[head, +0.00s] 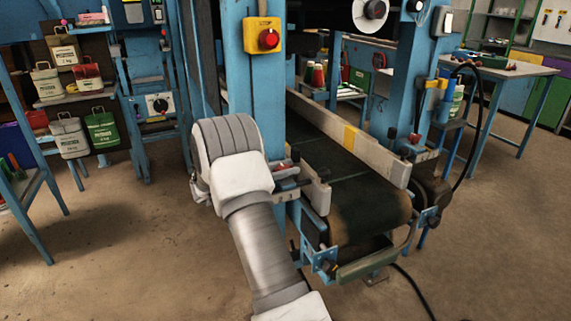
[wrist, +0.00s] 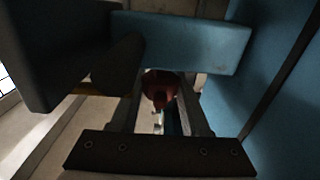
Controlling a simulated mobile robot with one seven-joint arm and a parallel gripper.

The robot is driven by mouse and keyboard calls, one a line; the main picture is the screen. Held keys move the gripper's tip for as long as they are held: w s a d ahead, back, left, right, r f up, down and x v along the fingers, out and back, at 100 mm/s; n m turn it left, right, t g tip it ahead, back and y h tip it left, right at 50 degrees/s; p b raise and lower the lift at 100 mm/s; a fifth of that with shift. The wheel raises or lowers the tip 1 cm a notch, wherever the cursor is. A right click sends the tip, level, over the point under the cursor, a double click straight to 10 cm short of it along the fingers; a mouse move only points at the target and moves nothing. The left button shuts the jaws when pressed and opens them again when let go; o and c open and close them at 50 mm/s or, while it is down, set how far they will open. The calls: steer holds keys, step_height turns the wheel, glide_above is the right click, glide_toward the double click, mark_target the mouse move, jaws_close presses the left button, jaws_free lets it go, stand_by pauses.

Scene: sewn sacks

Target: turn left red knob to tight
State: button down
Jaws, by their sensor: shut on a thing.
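The left red knob (wrist: 161,84) shows dark red in the middle of the wrist view. My gripper (wrist: 160,98) has one finger on each side of it and is shut on it. In the head view my white arm reaches to the near left side of the conveyor and hides the gripper's fingers. A bit of red, seemingly the same left red knob (head: 281,166), shows just right of my wrist. The knob's marking and how tight it is cannot be seen.
The conveyor belt (head: 345,185) runs back between pale side rails. A blue post (head: 255,90) with a yellow-and-red stop button (head: 268,40) rises just behind my gripper. Another red knob (head: 414,138) sits on the right side. A shelf of sacks stands left; floor is open in front.

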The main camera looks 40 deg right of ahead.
steer(key=shift+f+g, duration=0.15)
steer(key=shift+g, duration=0.15)
steer(key=shift+c, duration=2.2)
jaws_free()
steer(key=shift+w+a, duration=0.1)
steer(key=shift+a, duration=0.25)
steer(key=p+v, duration=0.3)
steer(key=v, duration=1.3)
steer(key=shift+a, duration=0.3)
steer(key=shift+w, duration=0.1)
